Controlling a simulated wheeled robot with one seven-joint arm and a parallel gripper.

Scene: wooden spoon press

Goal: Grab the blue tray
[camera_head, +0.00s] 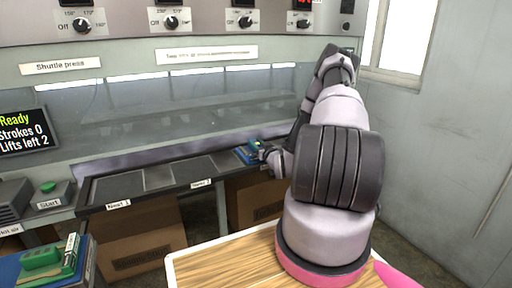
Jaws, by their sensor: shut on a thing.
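A small blue tray (242,156) with something green and yellow on it is at the right end of the dark shelf in front of the press. My gripper (259,150) is at the tray's right side, shut on it. The fingers are small and partly hidden by my wrist, so the exact grip point is unclear. A second blue tray (14,268) with green blocks stands at the lower left, apart from my gripper.
The dark shelf (158,178) has labelled bays and looks bare left of the tray. Cardboard boxes (145,235) stand below. A wooden table (222,262) is in front. A screen (22,132) reads Ready, Strokes 0, Lifts left 2. A green Start button (48,187) is at left.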

